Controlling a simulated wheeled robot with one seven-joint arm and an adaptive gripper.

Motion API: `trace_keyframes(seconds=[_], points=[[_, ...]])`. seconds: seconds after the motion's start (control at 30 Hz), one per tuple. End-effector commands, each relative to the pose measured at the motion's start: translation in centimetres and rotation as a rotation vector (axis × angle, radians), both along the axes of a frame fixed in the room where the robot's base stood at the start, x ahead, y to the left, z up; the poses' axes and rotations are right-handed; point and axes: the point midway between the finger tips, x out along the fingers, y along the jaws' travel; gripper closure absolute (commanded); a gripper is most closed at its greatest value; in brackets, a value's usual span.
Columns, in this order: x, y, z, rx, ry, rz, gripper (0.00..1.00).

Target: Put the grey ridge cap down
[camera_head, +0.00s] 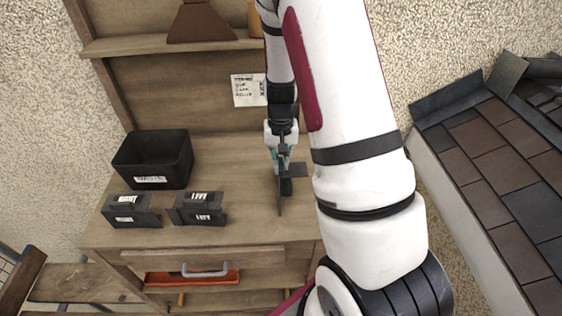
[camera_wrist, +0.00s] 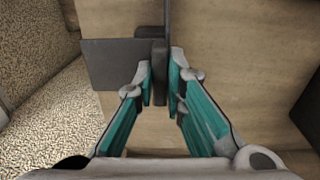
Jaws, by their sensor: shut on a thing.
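My gripper (camera_head: 281,162) is over the right part of the workbench, pointing down, and is shut on the dark grey ridge cap (camera_head: 293,170). In the head view the cap shows as a thin upright edge with a flat wing to the right. In the wrist view the cap (camera_wrist: 112,64) shows a flat wing to the left and an edge-on plate between the fingertips (camera_wrist: 160,72). Part of the cap is hidden by the fingers. I cannot tell whether its lower edge touches the bench top (camera_head: 245,190).
A black bin (camera_head: 151,162) and two black labelled holders (camera_head: 131,211) (camera_head: 200,208) stand on the bench's left side. A tiled roof (camera_head: 490,160) is at the right. A paper note (camera_head: 248,90) hangs on the back board. Bench space between the holders and cap is clear.

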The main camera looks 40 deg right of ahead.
Motion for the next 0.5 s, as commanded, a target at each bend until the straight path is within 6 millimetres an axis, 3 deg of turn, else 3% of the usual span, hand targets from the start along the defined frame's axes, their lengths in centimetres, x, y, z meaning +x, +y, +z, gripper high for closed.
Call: trace_keyframes(seconds=[0.03, 0.1, 0.13, 0.5], points=[[0.02, 0.01, -0.16, 0.001, 0.001, 0.0, 0.87], [0.0, 0.0, -0.1, 0.0, 0.0, 0.0, 0.71], [0.0, 0.0, -0.1, 0.0, 0.0, 0.0, 0.69], [-0.04, 0.02, 0.42, 0.0, 0.0, 0.001, 0.69]])
